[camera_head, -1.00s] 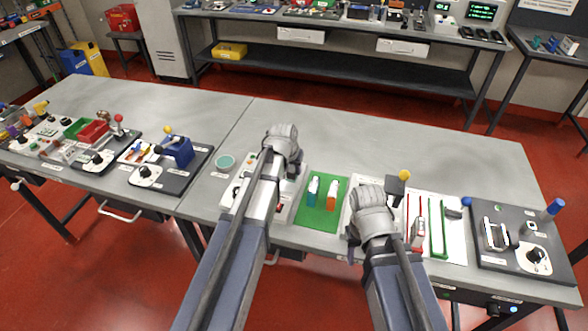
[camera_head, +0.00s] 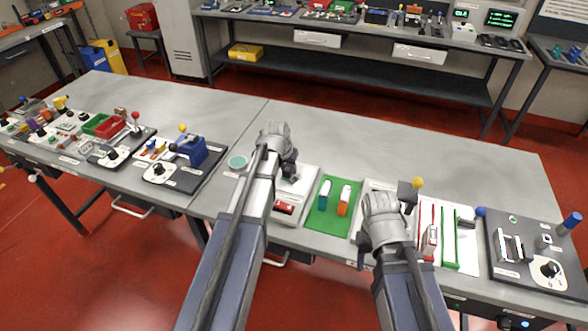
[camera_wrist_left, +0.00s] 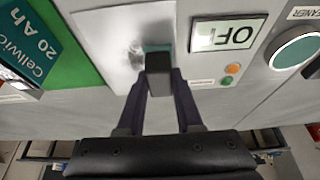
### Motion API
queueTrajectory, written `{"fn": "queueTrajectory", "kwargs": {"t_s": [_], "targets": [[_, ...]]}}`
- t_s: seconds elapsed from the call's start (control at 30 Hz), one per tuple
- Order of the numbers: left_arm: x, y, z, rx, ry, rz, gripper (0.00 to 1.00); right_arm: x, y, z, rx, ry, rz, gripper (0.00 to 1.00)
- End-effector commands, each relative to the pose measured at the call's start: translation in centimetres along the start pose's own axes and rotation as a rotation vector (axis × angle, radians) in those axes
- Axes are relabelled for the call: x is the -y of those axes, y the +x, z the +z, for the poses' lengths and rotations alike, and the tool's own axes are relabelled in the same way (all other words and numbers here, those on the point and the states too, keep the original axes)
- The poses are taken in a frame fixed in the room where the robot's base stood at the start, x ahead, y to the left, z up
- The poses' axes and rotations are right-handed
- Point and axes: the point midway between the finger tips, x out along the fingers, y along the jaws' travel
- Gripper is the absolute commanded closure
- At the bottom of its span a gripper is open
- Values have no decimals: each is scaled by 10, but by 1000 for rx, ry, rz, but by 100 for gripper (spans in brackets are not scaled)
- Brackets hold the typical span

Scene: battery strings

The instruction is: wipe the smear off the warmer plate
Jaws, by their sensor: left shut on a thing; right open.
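The warmer plate is a pale panel (camera_head: 303,184) left of the green mat, partly hidden behind my left arm in the head view. In the left wrist view its white surface (camera_wrist_left: 100,38) carries a grey smear (camera_wrist_left: 136,57). My left gripper (camera_head: 288,172) is over the plate, shut on a dark block with a teal underside (camera_wrist_left: 158,62). The block is right beside the smear and overlaps its edge in the picture; I cannot tell whether it touches the plate. My right gripper (camera_head: 364,256) is open at the table's front edge.
A display reading "OF" (camera_wrist_left: 228,34), with orange and green buttons beside it, adjoins the plate. A round teal cleaner pot (camera_head: 237,162) stands to the left. The green mat (camera_head: 325,223) holds two upright cells. The table behind is clear.

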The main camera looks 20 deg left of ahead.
Motion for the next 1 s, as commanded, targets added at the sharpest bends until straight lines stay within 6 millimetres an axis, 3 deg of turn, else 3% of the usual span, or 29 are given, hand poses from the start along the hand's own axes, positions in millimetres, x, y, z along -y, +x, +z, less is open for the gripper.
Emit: {"fn": "queueTrajectory", "kwargs": {"t_s": [0.47,1.0], "targets": [[5,-1,0,1,2,-1,100,0,-1,0,0,0,0,50],[-30,2,1,2,2,1,100,0,2,0,0,0,0,50]]}}
